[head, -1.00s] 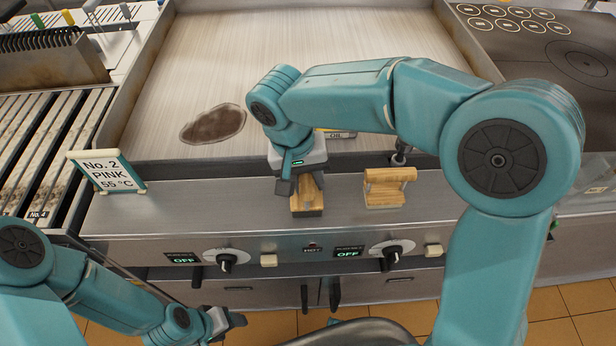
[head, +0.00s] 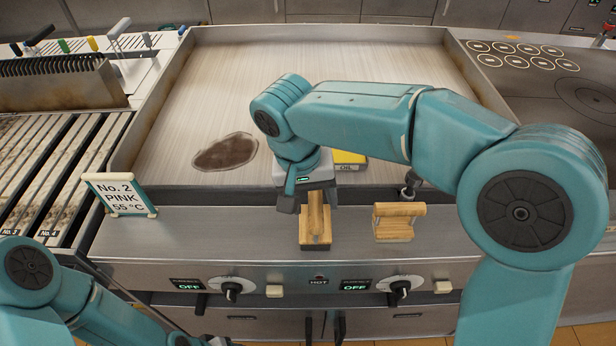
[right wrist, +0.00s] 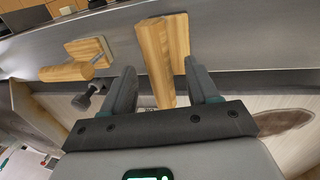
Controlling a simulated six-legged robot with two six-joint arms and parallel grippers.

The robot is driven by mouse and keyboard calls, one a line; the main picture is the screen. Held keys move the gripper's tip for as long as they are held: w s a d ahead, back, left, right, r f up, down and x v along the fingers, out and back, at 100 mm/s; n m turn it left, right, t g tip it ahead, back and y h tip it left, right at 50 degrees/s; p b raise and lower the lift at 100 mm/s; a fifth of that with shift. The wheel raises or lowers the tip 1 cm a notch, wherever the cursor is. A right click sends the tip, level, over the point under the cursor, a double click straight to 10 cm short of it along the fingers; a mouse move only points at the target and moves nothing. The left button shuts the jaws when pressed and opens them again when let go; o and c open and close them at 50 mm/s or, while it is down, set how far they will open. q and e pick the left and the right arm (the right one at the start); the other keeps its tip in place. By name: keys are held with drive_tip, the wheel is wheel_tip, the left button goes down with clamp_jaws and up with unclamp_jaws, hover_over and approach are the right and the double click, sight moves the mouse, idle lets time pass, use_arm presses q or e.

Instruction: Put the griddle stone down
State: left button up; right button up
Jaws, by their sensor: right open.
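The griddle stone, a block with a wooden handle and a dark lower edge (head: 315,240), rests on the steel front ledge (head: 260,229) in the head view. My right gripper (head: 309,202) is just above and behind it, its open fingers on either side of the handle. In the right wrist view the wooden handle (right wrist: 155,55) lies between the spread fingers of my right gripper (right wrist: 160,78), with gaps on both sides. My left gripper is at the bottom edge of the head view, mostly cut off; its jaws cannot be made out.
A second wooden-handled block (head: 398,224) stands to the right on the ledge. A No. 2 sign (head: 118,195) stands at the left. A yellow OIL box (head: 349,160) is behind the gripper. The griddle plate (head: 300,75) has a dark patch (head: 225,152). Knobs (head: 232,290) line the front.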

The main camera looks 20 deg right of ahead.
wheel_tip(320, 180, up, 8)
drive_tip(key=a, duration=0.1)
drive_tip(key=shift+w+a+p, duration=0.15)
drive_tip(key=shift+a+p, duration=0.1)
drive_tip(key=shift+p, duration=0.05)
idle(0.3)
